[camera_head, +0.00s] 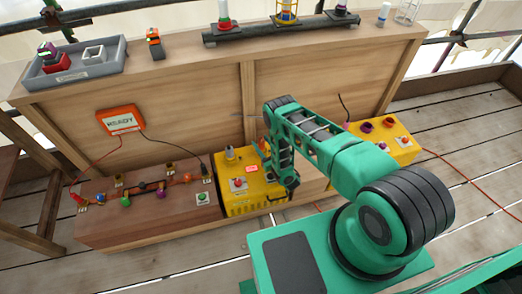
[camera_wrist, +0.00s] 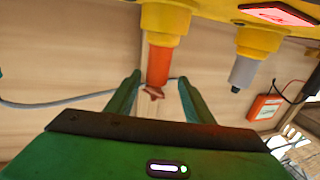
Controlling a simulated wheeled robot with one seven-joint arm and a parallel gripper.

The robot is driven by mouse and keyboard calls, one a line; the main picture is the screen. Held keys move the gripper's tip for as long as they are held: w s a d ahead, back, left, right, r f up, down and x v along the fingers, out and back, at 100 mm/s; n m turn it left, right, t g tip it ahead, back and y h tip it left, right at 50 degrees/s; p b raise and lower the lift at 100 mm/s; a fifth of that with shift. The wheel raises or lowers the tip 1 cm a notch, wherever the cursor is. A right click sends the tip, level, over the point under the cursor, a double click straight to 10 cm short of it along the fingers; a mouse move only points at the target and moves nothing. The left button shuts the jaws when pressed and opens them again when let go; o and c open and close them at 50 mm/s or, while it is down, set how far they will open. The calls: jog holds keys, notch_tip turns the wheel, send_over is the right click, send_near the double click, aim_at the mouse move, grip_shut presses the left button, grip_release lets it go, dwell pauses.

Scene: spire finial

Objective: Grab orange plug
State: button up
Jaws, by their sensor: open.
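The orange plug (camera_wrist: 158,62) shows in the wrist view below a yellow collar (camera_wrist: 165,22) on a yellow housing, with a small reddish piece at its free end. My gripper (camera_wrist: 158,84) is open, its two green fingers on either side of the plug's free end. I see gaps between the fingers and the plug; I cannot tell the depth between them. In the head view the yellow box (camera_head: 240,200) stands at the middle of the low bench, and my arm reaches over it. My arm hides the plug there.
A grey plug (camera_wrist: 243,72) sits in another yellow collar beside the orange one. A grey cable (camera_wrist: 50,103) runs behind the fingers. An orange READY box (camera_head: 120,121) is on the wooden panel. A second yellow box (camera_head: 398,150) stands to the right.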

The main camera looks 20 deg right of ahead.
jog(key=shift+d+x, duration=0.15)
jog(key=shift+x, duration=1.15)
jog(key=shift+d+x, duration=0.1)
jog(key=shift+x, duration=1.2)
jog(key=shift+w+f, duration=0.1)
jog(key=shift+f, duration=0.1)
grip_shut()
